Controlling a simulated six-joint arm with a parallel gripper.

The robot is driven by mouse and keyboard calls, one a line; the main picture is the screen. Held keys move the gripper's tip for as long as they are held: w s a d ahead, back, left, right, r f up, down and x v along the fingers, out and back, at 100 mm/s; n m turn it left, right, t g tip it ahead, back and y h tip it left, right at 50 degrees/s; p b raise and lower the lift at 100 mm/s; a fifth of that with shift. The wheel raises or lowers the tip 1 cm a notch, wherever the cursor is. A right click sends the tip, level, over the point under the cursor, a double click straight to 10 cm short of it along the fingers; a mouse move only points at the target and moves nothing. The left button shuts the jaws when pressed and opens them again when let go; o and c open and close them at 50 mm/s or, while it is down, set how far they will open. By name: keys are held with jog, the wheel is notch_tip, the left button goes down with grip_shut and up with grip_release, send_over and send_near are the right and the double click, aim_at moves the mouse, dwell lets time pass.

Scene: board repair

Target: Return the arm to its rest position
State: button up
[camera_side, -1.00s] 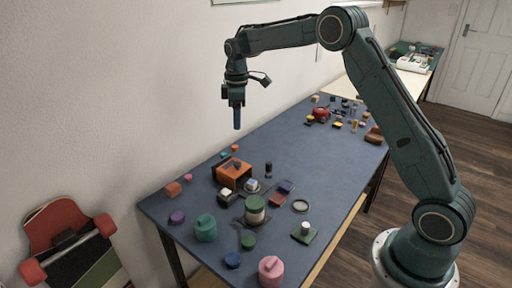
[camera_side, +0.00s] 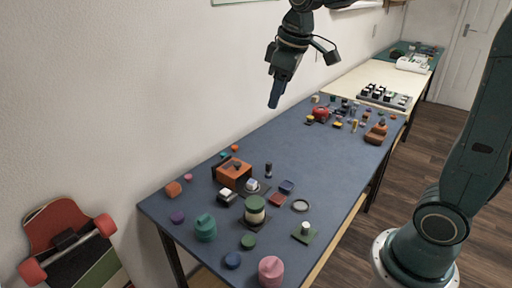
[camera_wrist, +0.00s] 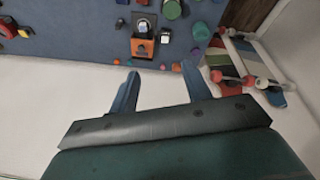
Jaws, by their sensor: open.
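My gripper (camera_side: 275,98) hangs in the air above the blue work table (camera_side: 305,152), near the wall side, tilted a little. In the wrist view its two blue fingers (camera_wrist: 160,85) are spread apart with nothing between them. The orange box (camera_side: 233,172) on the table lies well below and away from it; this box also shows in the wrist view (camera_wrist: 142,48). The upper part of my arm runs out of the top of the side view.
Jars, blocks and discs crowd the table's near end, including a pink jar (camera_side: 271,270) and a teal jar (camera_side: 205,228). A red round object (camera_side: 321,114) and small blocks stand farther back. A skateboard (camera_side: 68,238) leans at the left. The table's middle is mostly clear.

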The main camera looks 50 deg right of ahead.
jog(key=s+a+f+m+t, duration=0.1)
jog(key=s+m, duration=0.1)
jog(key=s, duration=0.8)
jog(key=s+a+f+m+t, duration=0.1)
jog(key=s+a+f+m, duration=0.1)
jog(key=s, duration=0.7)
jog(key=shift+s+f, duration=0.2)
jog(key=shift+s, duration=0.2)
dwell(0.6)
